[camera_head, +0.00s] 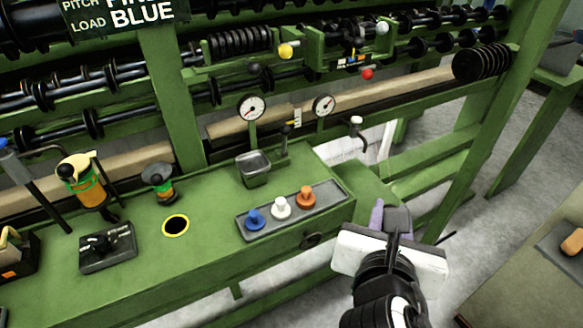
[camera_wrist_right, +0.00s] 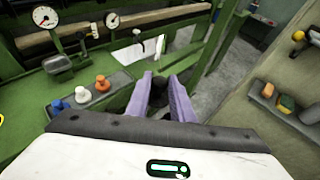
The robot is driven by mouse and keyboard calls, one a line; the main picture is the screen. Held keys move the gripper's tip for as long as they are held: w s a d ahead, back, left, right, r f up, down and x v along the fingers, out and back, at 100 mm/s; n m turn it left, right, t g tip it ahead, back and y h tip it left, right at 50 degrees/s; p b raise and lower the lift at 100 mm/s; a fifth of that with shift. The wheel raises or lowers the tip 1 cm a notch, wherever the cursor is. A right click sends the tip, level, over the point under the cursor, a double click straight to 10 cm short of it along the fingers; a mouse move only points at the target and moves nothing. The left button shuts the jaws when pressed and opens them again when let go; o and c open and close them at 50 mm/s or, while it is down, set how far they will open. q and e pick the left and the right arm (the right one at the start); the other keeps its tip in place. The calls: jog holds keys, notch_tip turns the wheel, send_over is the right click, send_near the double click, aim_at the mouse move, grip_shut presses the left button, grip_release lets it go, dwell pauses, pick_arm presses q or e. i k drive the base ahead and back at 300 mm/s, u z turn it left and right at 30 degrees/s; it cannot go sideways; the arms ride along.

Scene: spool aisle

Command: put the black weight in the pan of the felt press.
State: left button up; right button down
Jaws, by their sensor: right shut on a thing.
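My right gripper (camera_head: 386,212) is in front of the green bench's right end in the head view. Its purple fingers (camera_wrist_right: 162,92) are shut on the black weight (camera_wrist_right: 159,84), which shows dark between them in the right wrist view. In the head view I cannot make out the weight. The felt press's pan (camera_head: 254,168), a grey square dish, stands on the bench to the left of and beyond the gripper. It looks empty and also shows in the right wrist view (camera_wrist_right: 57,65). My left gripper is not in view.
A grey tray (camera_head: 328,198) with blue (camera_head: 255,219), white (camera_head: 280,208) and copper (camera_head: 306,197) weights lies between pan and gripper. Two dials (camera_head: 251,107) (camera_head: 324,105) stand behind the pan. A yellow-rimmed hole (camera_head: 175,225) is left of the tray.

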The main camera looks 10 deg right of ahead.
aim_at(253, 165)
jog(key=k, duration=1.25)
jog(key=u, duration=0.8)
jog(key=i, duration=1.75)
jog(key=z, duration=0.3)
